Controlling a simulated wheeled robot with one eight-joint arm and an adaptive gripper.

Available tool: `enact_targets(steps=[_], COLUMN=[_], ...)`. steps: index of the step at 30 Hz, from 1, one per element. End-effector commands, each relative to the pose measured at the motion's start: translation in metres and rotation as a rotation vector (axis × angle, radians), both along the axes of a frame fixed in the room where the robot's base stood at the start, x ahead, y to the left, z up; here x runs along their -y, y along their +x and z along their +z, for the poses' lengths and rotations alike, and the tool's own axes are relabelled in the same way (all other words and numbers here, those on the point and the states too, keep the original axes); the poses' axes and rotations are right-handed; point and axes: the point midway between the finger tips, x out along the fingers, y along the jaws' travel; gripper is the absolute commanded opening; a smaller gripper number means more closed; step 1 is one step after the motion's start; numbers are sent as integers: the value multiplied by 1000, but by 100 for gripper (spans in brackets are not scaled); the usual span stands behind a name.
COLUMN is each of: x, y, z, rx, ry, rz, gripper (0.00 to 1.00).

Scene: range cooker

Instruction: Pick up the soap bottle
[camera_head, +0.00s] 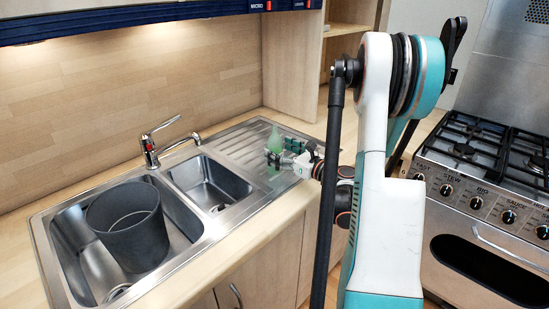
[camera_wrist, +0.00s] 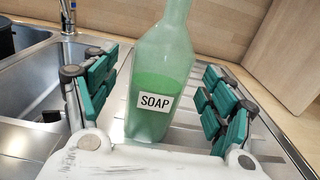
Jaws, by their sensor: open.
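The soap bottle (camera_wrist: 158,80) is translucent green with a white SOAP label. It stands upright on the ribbed drainboard of the sink. In the wrist view it lies between the two green-padded fingers of my gripper (camera_wrist: 160,103), with a visible gap on each side. In the head view the bottle (camera_head: 275,141) shows small at the far end of the drainboard, its lower part partly hidden by my gripper (camera_head: 285,155). My gripper is open around the bottle and holds nothing.
A dark grey pot (camera_head: 133,240) sits in the large sink basin at left. The faucet (camera_head: 152,150) stands behind the small basin. A wooden cabinet side (camera_head: 290,65) rises behind the drainboard. A gas range (camera_head: 475,190) stands at right.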

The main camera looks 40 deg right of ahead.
Motion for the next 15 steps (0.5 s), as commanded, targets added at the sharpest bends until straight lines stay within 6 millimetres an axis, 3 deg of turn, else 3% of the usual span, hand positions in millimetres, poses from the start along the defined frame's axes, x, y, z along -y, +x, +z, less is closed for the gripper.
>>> enact_targets(steps=[6, 14, 15], x=[-2, -2, -2], y=[24, 25, 25], z=[-2, 0, 0], rx=[0, 0, 0], ry=[0, 0, 0], rz=[1, 0, 0], gripper=[77, 77, 67])
